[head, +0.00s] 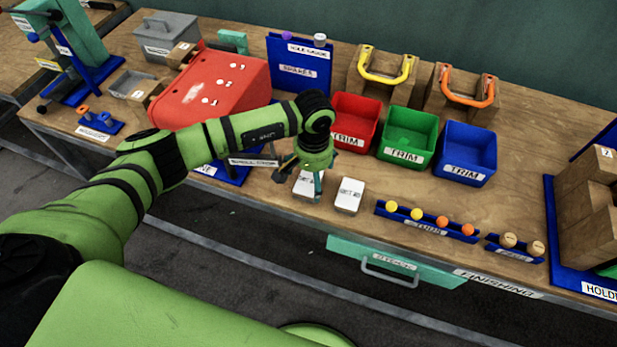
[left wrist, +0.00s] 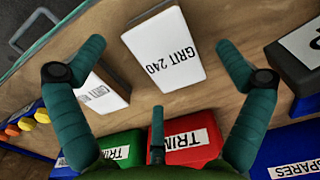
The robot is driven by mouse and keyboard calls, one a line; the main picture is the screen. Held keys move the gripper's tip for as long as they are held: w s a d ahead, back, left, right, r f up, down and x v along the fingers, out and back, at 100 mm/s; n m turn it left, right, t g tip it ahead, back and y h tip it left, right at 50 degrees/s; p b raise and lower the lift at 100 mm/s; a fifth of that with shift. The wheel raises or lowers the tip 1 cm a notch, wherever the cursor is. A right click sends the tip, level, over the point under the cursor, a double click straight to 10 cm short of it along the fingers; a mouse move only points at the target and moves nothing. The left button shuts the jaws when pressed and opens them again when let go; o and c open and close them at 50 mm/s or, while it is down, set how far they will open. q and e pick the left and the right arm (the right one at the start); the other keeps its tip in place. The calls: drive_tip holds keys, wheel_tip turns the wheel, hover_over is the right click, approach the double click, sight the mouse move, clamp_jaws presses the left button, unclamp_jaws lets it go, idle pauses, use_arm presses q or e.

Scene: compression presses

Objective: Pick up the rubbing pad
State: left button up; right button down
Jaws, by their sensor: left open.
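Two white rubbing pads with printed labels lie side by side near the front edge of the bench. The left pad (head: 304,190) is partly hidden by my gripper in the head view; in the left wrist view it reads GRIT 240 (left wrist: 165,62). The other pad (head: 348,196) lies just to its right, and its label is hard to read in the left wrist view (left wrist: 104,98). My left gripper (head: 305,178) is open above the left pad, pointing down. In the left wrist view its fingers (left wrist: 160,48) stand either side of the GRIT 240 pad, with nothing gripped.
Red (head: 355,121), green (head: 408,138) and blue (head: 466,152) TRIM bins stand behind the pads. A blue rack of coloured knobs (head: 428,224) is to the right. A large red box (head: 222,88) stands at left. A teal drawer (head: 397,264) sits below the bench edge.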

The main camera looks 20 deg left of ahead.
use_arm(q)
drive_tip(key=shift+f, duration=1.2)
use_arm(e)
drive_tip(key=shift+r, duration=0.55)
use_arm(q)
drive_tip(key=c, duration=1.1)
use_arm(e)
drive_tip(key=shift+a, duration=0.1)
use_arm(q)
drive_tip(key=shift+r, duration=0.45)
wheel_tip(320, 180, up, 2)
drive_tip(key=shift+w+r+b, duration=0.1)
drive_tip(key=shift+r+b, duration=0.15)
drive_tip(key=shift+b, duration=0.85)
drive_tip(key=s+d+r+b, duration=0.1)
drive_tip(key=s+d+r, duration=0.1)
drive_tip(key=d, duration=0.1)
drive_tip(key=s+d+r+b, duration=0.2)
drive_tip(key=d, duration=0.1)
drive_tip(key=s+d+r+b, duration=0.1)
drive_tip(key=s+d+r, duration=0.1)
drive_tip(key=d+r, duration=0.1)
drive_tip(key=shift+s, duration=0.1)
drive_tip(key=shift+c, duration=0.2)
drive_tip(key=shift+s+d+r+b, duration=0.3)
drive_tip(key=shift+d+r, duration=0.05)
drive_tip(key=shift+d, duration=0.05)
use_arm(e)
wheel_tip(320, 180, down, 7)
